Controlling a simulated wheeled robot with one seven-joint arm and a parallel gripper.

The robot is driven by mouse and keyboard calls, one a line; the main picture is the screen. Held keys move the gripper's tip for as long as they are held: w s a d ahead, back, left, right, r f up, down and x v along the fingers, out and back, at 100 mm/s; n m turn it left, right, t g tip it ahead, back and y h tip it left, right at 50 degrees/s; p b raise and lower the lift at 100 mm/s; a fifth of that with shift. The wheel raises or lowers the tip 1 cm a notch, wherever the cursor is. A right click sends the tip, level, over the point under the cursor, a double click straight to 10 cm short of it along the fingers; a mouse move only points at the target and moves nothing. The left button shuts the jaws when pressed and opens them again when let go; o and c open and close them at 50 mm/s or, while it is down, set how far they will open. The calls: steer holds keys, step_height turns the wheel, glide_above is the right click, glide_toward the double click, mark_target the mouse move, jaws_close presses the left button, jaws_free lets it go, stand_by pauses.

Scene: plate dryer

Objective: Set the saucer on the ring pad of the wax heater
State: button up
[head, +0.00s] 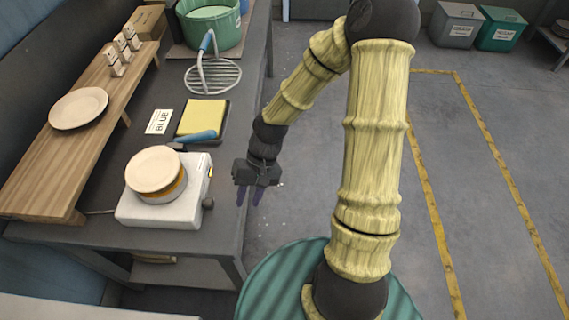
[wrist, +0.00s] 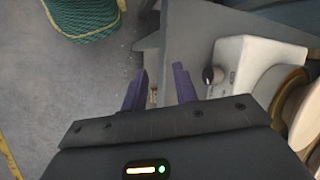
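The white wax heater (head: 190,206) stands near the front edge of the dark bench, with an amber-brown round part on top. A cream saucer (head: 153,168) lies on that round part, covering most of it; whether it is centred on the ring pad I cannot tell. In the wrist view the heater (wrist: 238,62) is at right, with the saucer (wrist: 305,125) cut off by the frame edge. A second cream plate (head: 79,108) lies on the wooden shelf. My gripper (head: 249,196) hangs right of the heater, beyond the bench edge. Its purple fingers (wrist: 160,75) are apart and empty.
A wire masher-like tool (head: 213,77) and a green bucket (head: 212,27) are farther back. The floor right of the bench is open.

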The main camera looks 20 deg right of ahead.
steer(key=s+d+r+t+h, duration=0.2)
steer(key=d+r+t+h, duration=0.2)
steer(key=d+r, duration=0.5)
step_height(320, 180, up, 3)
steer(key=shift+f+n+t+h, duration=0.15)
steer(key=shift+n+t+h, duration=0.2)
steer(key=shift+t, duration=0.35)
steer(key=shift+c, duration=0.2)
